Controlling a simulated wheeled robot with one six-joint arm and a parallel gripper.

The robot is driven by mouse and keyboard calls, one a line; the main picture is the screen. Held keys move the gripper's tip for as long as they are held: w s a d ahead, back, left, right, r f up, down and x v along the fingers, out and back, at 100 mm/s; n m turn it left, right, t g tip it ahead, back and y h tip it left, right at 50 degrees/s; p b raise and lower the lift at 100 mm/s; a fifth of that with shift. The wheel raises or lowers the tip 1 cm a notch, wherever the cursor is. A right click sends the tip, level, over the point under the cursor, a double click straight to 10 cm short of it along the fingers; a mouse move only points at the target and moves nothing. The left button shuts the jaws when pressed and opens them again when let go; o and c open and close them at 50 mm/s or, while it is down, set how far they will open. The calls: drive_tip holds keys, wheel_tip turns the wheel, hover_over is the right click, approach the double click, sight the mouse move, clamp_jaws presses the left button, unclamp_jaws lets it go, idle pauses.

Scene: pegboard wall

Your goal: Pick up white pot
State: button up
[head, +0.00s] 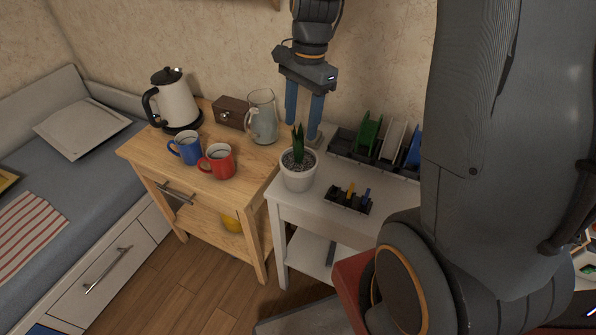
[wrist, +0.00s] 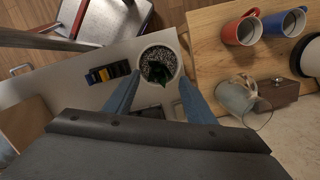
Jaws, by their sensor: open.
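The white pot (head: 298,176) holds dark gravel and a green spiky plant. It stands upright near the left edge of the white table (head: 322,198) in the head view. My gripper (head: 304,116) points down above and behind the pot, with its two blue fingers apart and nothing between them. In the wrist view the pot (wrist: 174,52) appears beyond the open fingers (wrist: 160,88), roughly centred between them. The fingers look apart from the pot.
A wooden cart (head: 200,186) left of the pot carries a glass pitcher (head: 262,120), red mug (head: 218,162), blue mug (head: 186,148), kettle (head: 176,104) and brown box (head: 231,112). A small black organizer (head: 347,199) and a rack with coloured plates (head: 383,145) stand right of the pot.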

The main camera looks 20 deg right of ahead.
sight(298, 141)
drive_tip(key=f, duration=0.1)
drive_tip(key=f+p, duration=0.1)
drive_tip(key=f, duration=0.1)
drive_tip(key=a+f+p, duration=0.1)
drive_tip(key=f, duration=0.1)
drive_tip(key=shift+s+f, duration=0.25)
drive_tip(key=shift+s, duration=0.1)
drive_tip(key=shift+a+f, duration=0.1)
drive_tip(key=shift+f, duration=0.6)
clamp_jaws()
idle(0.6)
